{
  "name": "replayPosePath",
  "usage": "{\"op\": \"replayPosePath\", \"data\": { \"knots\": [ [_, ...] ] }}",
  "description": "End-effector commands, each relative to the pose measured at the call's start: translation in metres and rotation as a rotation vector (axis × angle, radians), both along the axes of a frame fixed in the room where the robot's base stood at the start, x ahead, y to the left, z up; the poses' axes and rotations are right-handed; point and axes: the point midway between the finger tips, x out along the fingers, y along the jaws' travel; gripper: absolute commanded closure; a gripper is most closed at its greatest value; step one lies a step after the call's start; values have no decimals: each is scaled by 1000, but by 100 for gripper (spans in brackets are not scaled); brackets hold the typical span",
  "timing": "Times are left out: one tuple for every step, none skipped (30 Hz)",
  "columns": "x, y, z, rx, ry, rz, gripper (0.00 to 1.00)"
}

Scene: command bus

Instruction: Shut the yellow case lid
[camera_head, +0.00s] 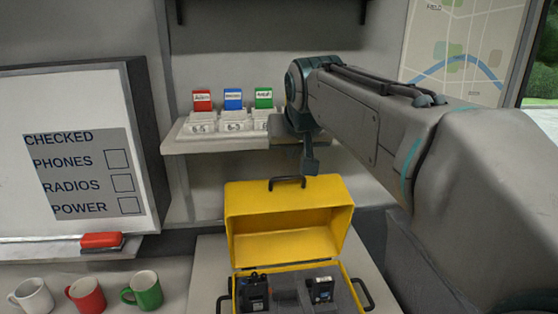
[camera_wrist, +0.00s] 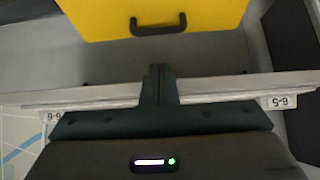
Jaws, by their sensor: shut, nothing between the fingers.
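The yellow case (camera_head: 232,284) stands open on a grey surface in the head view. Its yellow lid (camera_head: 288,222) is raised and leans back, with a dark handle (camera_head: 287,183) on its top edge. A radio (camera_head: 254,292) and another dark device (camera_head: 320,290) sit in the case. My gripper (camera_head: 309,166) is shut and empty, pointing down just above and behind the lid's top edge, right of the handle. In the wrist view my gripper (camera_wrist: 157,72) shows below the lid (camera_wrist: 150,15) and its handle (camera_wrist: 158,26), apart from both.
A shelf (camera_head: 190,145) behind my gripper carries white holders with red (camera_head: 202,100), blue (camera_head: 233,98) and green (camera_head: 264,97) cards. A whiteboard (camera_head: 80,110) stands left, with a red eraser (camera_head: 101,240) on its ledge. White, red and green mugs (camera_head: 143,290) stand front left.

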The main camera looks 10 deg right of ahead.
Motion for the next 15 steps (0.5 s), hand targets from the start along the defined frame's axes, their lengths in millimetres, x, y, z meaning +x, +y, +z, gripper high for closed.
{"op": "replayPosePath", "data": {
  "knots": [
    [5,0,-6,-1,4,-1,100],
    [7,0,-9,-1,5,-1,100],
    [12,0,-15,-1,5,-1,100],
    [15,0,-19,-1,7,-1,100],
    [19,0,-24,-1,7,-1,100],
    [24,0,-29,0,6,-1,100],
    [28,0,-34,0,6,-1,100],
    [32,0,-38,-1,7,-1,100],
    [36,0,-43,-1,6,-1,100],
    [40,0,-47,-1,6,-1,100],
    [43,0,-51,-2,7,-1,100],
    [47,0,-55,-1,5,-1,100],
    [49,0,-57,-1,5,-1,100],
    [52,0,-60,-1,5,-1,100],
    [55,0,-63,-1,4,-1,100]
  ]
}}
